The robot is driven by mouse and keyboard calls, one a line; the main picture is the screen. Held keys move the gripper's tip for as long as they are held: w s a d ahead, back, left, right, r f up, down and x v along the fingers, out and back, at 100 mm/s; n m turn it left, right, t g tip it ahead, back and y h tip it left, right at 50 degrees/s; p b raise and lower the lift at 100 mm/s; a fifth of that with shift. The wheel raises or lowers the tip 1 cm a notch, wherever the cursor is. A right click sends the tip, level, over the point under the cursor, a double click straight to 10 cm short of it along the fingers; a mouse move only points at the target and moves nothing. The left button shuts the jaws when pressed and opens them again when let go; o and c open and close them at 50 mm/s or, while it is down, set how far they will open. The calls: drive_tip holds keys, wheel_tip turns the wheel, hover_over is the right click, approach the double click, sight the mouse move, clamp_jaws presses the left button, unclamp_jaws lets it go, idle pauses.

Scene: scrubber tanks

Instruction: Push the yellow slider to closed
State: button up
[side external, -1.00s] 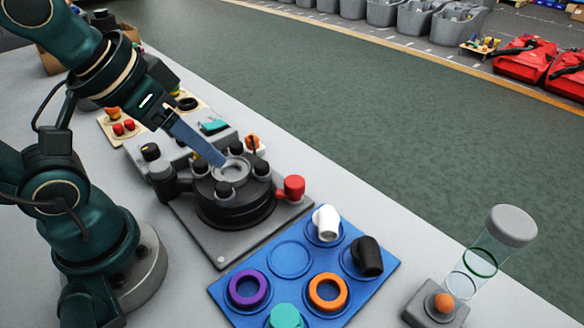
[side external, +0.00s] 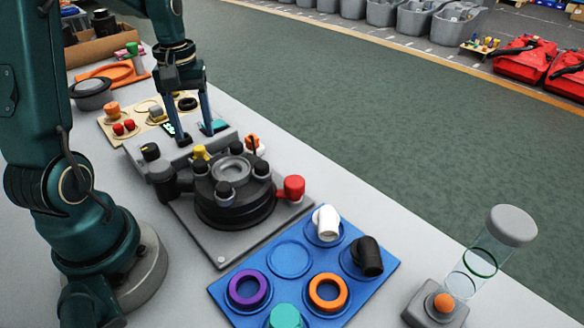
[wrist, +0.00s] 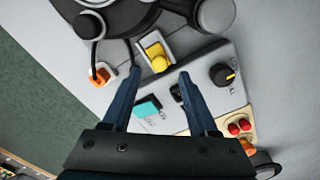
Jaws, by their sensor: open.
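The yellow slider (side external: 199,152) sits on the light grey control panel (side external: 150,176), behind the round black unit. In the wrist view the yellow slider (wrist: 157,60) rests in a small grey slot plate, just beyond my fingertips. My gripper (side external: 196,137) points down over the panel, on the far side of the slider. In the wrist view my gripper (wrist: 160,72) is open, with two blue fingers apart and nothing between the tips. I cannot tell whether a finger touches the slider or the panel.
The round black unit (side external: 236,211) with knobs stands in front of the slider. A red knob (side external: 292,187) sticks out at its right. A teal switch (wrist: 147,107), a black knob (wrist: 222,75) and an orange part (wrist: 101,75) surround the slider. A blue tray (side external: 218,287) lies nearer.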

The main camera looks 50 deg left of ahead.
sight(198, 148)
drive_tip(key=shift+f, duration=2.3)
clamp_jaws()
drive_tip(key=shift+r, duration=0.1)
